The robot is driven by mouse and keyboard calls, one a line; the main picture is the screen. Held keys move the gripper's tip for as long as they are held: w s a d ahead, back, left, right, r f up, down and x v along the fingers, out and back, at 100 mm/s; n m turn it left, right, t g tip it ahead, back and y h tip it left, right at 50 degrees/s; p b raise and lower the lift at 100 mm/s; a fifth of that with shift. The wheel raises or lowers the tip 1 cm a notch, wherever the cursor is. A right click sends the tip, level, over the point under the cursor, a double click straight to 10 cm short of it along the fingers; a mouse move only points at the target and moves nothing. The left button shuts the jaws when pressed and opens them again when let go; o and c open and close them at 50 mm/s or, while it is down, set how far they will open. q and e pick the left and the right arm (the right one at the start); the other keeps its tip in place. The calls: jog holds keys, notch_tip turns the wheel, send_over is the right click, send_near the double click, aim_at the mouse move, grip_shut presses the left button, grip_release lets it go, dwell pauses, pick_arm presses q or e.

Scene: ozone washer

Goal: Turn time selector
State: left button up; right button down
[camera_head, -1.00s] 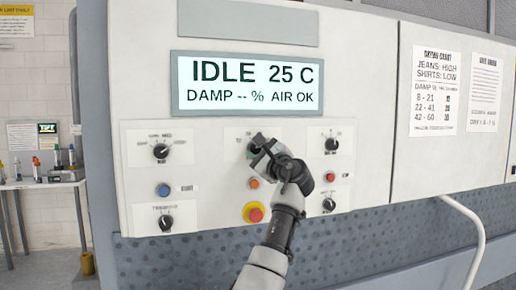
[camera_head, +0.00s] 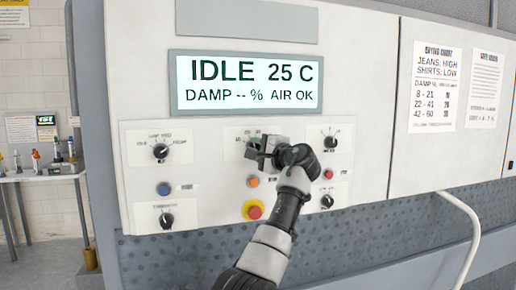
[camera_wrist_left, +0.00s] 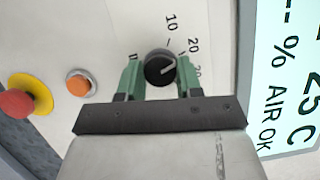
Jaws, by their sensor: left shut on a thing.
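The time selector is a round black knob (camera_wrist_left: 160,68) on the white control panel, with a pale pointer line and numbers such as 10 and 20 around it in the left wrist view. My left gripper (camera_wrist_left: 160,80) has its two green fingers on either side of the knob, shut on it. In the head view my left gripper (camera_head: 262,150) is at the upper middle of the panel and hides the knob. My right gripper is in neither view.
The display (camera_head: 247,84) above reads IDLE 25 C. An orange button (camera_head: 253,182) and a red button on a yellow ring (camera_head: 254,210) sit below. Other knobs (camera_head: 160,151) flank the selector. A side table (camera_head: 45,173) stands at left.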

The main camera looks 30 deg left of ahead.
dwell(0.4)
pick_arm(q)
jog(key=o, duration=0.9)
jog(key=b+v, duration=0.4)
jog(key=v, duration=0.7)
jog(key=shift+f, duration=0.1)
